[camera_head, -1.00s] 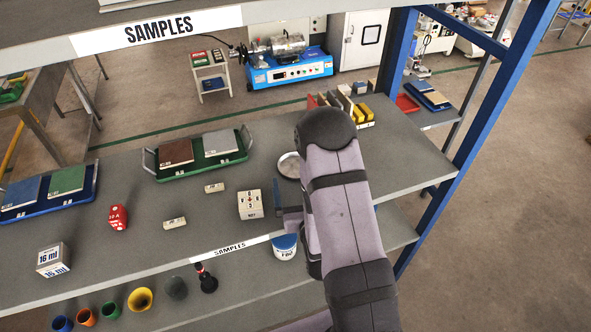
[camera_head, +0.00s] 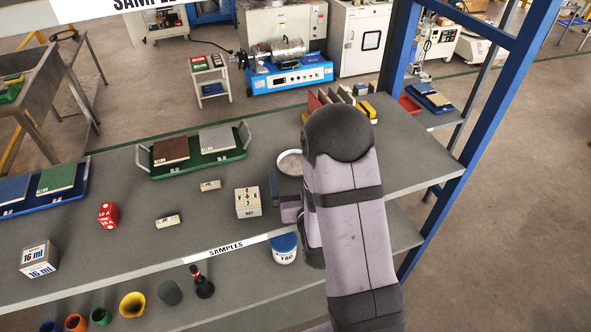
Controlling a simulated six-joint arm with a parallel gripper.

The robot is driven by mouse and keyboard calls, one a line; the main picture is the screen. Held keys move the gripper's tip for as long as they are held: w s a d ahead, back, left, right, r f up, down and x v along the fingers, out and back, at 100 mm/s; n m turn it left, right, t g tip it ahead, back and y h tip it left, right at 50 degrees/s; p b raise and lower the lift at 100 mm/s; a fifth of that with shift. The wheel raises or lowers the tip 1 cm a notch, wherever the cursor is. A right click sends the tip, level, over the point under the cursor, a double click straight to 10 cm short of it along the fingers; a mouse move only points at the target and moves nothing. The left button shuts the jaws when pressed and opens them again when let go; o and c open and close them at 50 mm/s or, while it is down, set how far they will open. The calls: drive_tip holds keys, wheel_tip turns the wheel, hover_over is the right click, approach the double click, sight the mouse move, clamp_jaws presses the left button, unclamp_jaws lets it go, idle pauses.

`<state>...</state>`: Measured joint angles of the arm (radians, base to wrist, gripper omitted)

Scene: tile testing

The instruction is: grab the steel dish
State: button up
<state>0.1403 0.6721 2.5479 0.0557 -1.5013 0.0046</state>
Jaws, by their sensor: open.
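The steel dish (camera_head: 290,162) is a shallow, round, pale metal dish on the grey shelf, near its back right part. The upper arm link covers its right edge. My gripper (camera_head: 281,196) shows only in part at the left side of my arm, nearer the camera than the dish. It is open, and I see nothing held in it. The arm hides most of the gripper, so its exact gap to the dish cannot be told.
A cream lettered block (camera_head: 248,203) stands left of my gripper. A green tray (camera_head: 200,165) with two tiles lies further left. Upright slabs in a rack (camera_head: 366,112) stand behind the arm. A white-and-blue tub (camera_head: 284,248) is on the lower shelf. A blue post (camera_head: 490,110) bounds the right.

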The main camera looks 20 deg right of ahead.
sight(297, 172)
drive_tip(key=shift+p+x, duration=0.8)
drive_tip(key=shift+x, duration=0.95)
drive_tip(key=shift+a, duration=0.1)
drive_tip(key=c, duration=1.2)
